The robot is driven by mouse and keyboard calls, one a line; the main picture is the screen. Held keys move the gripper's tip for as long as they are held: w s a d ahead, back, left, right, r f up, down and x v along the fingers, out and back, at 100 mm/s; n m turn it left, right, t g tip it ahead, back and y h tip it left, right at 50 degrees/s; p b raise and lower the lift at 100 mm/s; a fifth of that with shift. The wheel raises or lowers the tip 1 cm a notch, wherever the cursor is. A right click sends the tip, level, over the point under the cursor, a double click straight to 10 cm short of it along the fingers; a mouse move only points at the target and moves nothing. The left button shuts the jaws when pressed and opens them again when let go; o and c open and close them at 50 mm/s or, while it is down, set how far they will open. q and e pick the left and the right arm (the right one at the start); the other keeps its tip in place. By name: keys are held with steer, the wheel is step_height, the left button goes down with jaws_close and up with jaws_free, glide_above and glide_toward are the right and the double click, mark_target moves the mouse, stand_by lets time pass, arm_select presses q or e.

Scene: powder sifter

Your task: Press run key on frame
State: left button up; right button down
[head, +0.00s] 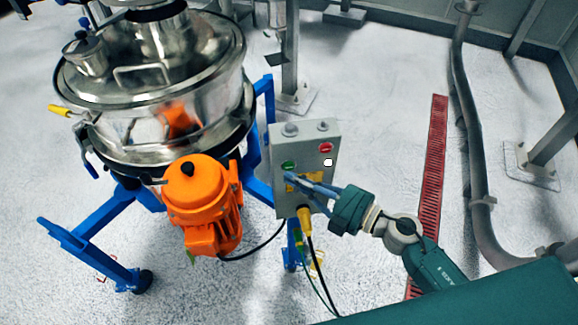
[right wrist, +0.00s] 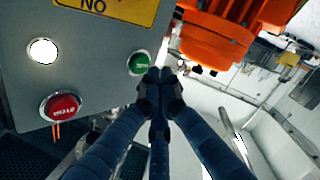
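A grey control box (head: 304,150) is fixed to the blue sifter frame (head: 263,185). Its face has a green run key (head: 288,166), a red stop button (head: 326,148) and a lit white lamp (head: 327,162). My right gripper (head: 290,177) is in front of the box, just below the green key. In the right wrist view, its fingertips (right wrist: 160,80) are drawn together with nothing between them, close beside the green key (right wrist: 138,63). I cannot tell whether they touch it. The red stop button (right wrist: 61,106) shows at the lower left there. My left gripper is not in view.
The steel sifter (head: 155,80) and its orange motor (head: 203,203) stand left of the box. A yellow cable plug (head: 304,214) and hanging cables are under it. Open floor and a red floor grate (head: 432,160) lie to the right.

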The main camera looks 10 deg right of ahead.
steer(key=shift+w, duration=0.2)
steer(key=shift+w, duration=0.25)
steer(key=shift+w+r+p, duration=0.1)
steer(key=shift+w+p, duration=0.3)
stand_by(0.8)
steer(key=shift+s, duration=0.85)
steer(key=shift+p, duration=0.3)
